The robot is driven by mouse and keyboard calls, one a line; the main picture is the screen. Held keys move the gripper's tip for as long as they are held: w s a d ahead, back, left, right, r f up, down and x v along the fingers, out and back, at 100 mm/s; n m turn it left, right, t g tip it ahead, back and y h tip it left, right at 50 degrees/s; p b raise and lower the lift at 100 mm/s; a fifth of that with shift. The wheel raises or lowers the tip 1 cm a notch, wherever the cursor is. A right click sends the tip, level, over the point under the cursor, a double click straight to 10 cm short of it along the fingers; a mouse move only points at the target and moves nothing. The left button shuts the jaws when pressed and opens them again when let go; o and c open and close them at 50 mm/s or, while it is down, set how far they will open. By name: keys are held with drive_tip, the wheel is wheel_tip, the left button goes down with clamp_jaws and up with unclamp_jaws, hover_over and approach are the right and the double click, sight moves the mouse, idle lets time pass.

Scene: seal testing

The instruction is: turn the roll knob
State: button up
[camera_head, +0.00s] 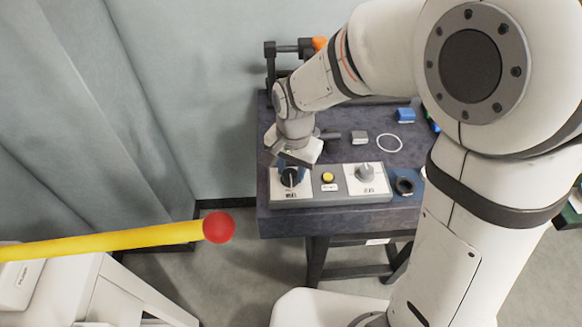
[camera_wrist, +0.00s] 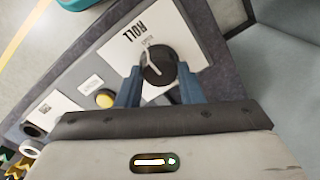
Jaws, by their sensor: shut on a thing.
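The roll knob (camera_wrist: 158,66) is a round black knob with a pale pointer line, on a white plate marked ROLL. In the wrist view my gripper (camera_wrist: 158,82) has its two blue fingers on either side of the knob, shut on it. In the head view my gripper (camera_head: 292,167) reaches down onto the black knob (camera_head: 290,179) at the left end of the control panel (camera_head: 330,198); the fingers partly hide the knob there.
A yellow button (camera_head: 328,177) sits right of the roll knob, then a grey knob (camera_head: 366,172) on a second white plate. A dark ring (camera_head: 404,186), a white ring (camera_head: 388,143) and a blue block (camera_head: 405,115) lie on the dark table (camera_head: 290,222). A yellow bar with a red ball end (camera_head: 219,227) crosses the lower left.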

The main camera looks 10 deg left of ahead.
sight(293, 174)
drive_tip(key=shift+m, duration=1)
drive_tip(key=o, duration=1)
drive_tip(key=shift+c, duration=0.2)
wheel_tip(293, 174, up, 8)
drive_tip(key=shift+s+d+f, duration=0.1)
drive_tip(key=shift+d, duration=0.05)
